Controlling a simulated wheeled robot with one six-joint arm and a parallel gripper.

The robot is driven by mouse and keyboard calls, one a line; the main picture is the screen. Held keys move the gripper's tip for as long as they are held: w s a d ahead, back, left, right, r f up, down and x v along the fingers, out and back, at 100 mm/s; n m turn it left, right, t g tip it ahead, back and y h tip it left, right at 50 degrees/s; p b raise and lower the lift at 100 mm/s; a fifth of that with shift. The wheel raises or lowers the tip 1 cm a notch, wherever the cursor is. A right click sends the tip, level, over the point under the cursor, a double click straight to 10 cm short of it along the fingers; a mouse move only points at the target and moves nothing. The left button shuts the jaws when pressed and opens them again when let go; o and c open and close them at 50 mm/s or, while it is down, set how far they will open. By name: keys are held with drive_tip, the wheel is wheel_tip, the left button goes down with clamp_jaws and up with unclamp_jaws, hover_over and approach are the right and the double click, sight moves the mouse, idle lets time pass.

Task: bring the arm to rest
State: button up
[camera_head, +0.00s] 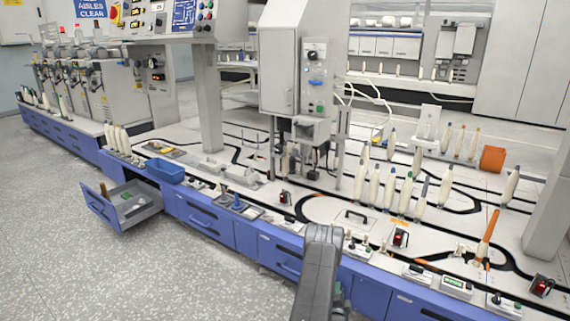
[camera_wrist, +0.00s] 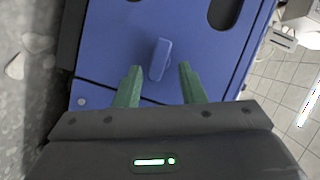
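In the wrist view my gripper (camera_wrist: 160,67) has two green fingers spread apart with nothing held between them. A blue bar handle (camera_wrist: 161,59) on a blue panel (camera_wrist: 115,35) shows in the gap between the fingertips; I cannot tell how close it is, but no finger is closed on it. In the head view my grey arm (camera_head: 320,262) rises at the bottom middle, in front of the blue cabinet fronts. My gripper's fingers cannot be made out in that view.
An open drawer (camera_head: 126,207) sticks out at the left. A blue bin (camera_head: 165,170) stands on the bench above it. Several upright bobbins, an orange stick (camera_head: 488,229) and small devices stand on the bench top. The speckled floor (camera_head: 120,270) at the lower left is clear.

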drive_tip(key=shift+w+a+r+n+g+h, duration=0.2)
drive_tip(key=shift+n+g+h, duration=0.35)
drive_tip(key=shift+n, duration=0.65)
drive_tip(key=shift+w+a+r+n+g+h, duration=0.15)
drive_tip(key=shift+n+g+h, duration=0.15)
drive_tip(key=shift+n+g, duration=0.65)
drive_tip(key=shift+w+a+r+n+g+h, duration=0.15)
drive_tip(key=shift+n+g+h, duration=0.3)
drive_tip(key=shift+n, duration=1)
drive_tip(key=shift+s+a+r, duration=0.1)
